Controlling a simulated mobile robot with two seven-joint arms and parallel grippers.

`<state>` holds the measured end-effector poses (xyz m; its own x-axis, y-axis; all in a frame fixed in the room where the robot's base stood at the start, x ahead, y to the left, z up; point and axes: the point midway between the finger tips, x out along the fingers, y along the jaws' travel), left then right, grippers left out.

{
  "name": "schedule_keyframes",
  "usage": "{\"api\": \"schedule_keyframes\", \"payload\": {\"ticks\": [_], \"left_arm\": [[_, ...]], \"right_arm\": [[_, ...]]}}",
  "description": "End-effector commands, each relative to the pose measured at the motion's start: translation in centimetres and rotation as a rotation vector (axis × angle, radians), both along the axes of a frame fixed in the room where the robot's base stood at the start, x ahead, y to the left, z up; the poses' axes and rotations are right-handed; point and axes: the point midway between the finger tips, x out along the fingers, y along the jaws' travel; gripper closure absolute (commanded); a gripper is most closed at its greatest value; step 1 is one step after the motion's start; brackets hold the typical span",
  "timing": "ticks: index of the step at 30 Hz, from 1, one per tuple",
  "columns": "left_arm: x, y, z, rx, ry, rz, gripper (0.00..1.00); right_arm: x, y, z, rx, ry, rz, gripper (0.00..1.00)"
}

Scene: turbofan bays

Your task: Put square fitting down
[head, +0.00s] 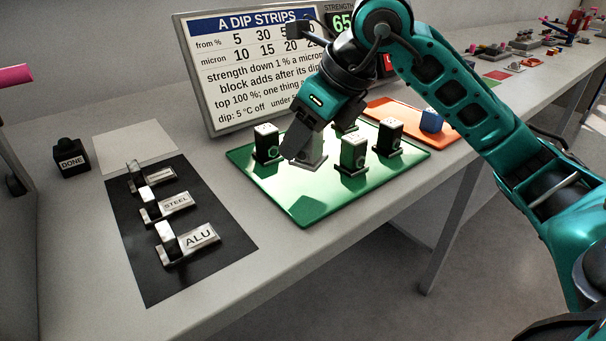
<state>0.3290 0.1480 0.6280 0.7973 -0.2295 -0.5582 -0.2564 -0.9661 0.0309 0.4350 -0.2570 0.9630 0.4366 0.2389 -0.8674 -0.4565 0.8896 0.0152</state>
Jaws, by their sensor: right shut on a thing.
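My right gripper (297,148) reaches in from the right, over the green mat (305,212). It is shut on a grey piece with a flanged base, which I take to be the square fitting (314,152). The fingers hide much of the fitting's left side. Its base is at or just above the mat; I cannot tell whether it touches. It looks upright, among several dark blocks with light tops, such as the front one (353,154) and the left one (267,145). My left gripper is not in view.
A black mat (143,260) on the left holds labelled metal pieces, including STEEL (175,203) and ALU (200,237). A DONE block (71,158) stands by a pale sheet (134,147). A blue block (431,120) sits on an orange mat (390,106). A sign board (225,118) stands behind.

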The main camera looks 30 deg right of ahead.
Motion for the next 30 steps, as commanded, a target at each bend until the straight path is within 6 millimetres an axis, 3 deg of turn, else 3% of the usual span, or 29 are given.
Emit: {"api": "schedule_keyframes", "payload": {"ticks": [14, 25, 26, 30], "left_arm": [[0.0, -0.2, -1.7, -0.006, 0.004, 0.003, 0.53], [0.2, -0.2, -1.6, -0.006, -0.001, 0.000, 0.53], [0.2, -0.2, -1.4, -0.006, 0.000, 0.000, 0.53], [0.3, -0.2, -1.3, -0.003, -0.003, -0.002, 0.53]], "right_arm": [[0.0, 0.0, -5.2, -0.001, 0.001, 0.000, 1.00], [0.0, 0.0, -5.6, 0.000, -0.002, 0.000, 1.00], [0.0, 0.0, -5.5, -0.001, -0.002, 0.000, 0.53], [0.0, 0.0, -5.4, 0.000, -0.001, 0.001, 0.40]]}}
